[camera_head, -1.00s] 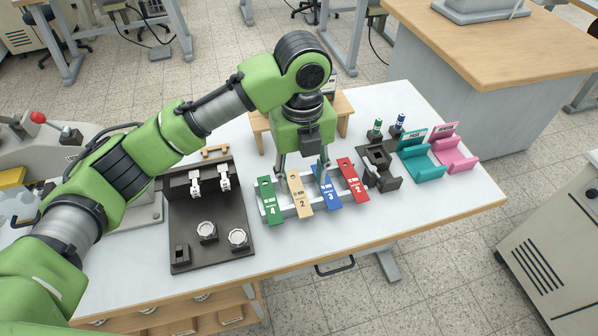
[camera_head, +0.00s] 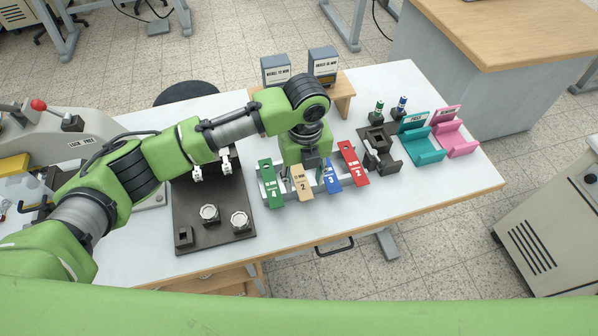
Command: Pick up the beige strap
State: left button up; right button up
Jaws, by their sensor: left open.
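The beige strap (camera_head: 302,187), marked with a 2, lies on a light rack (camera_head: 350,185) between the green strap (camera_head: 271,184) and the blue strap (camera_head: 332,180). The red strap (camera_head: 353,164) is at the rack's right end. My left gripper (camera_head: 310,172) is open and points down just behind the beige and blue straps. Its body and the straps hide most of its fingers, so I cannot tell whether it touches a strap. My right gripper is not in view.
A dark fixture board (camera_head: 212,228) with round clamps is left of the rack. A dark holder (camera_head: 382,152), a teal stand (camera_head: 424,150) and a pink stand (camera_head: 456,140) are at right. A wooden shelf (camera_head: 343,96) stands behind.

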aim_at(303, 187)
pick_arm(q)
jog(key=shift+d+f, duration=0.1)
jog(key=shift+f, duration=1.2)
jog(key=shift+f, duration=0.1)
jog(key=c, duration=1)
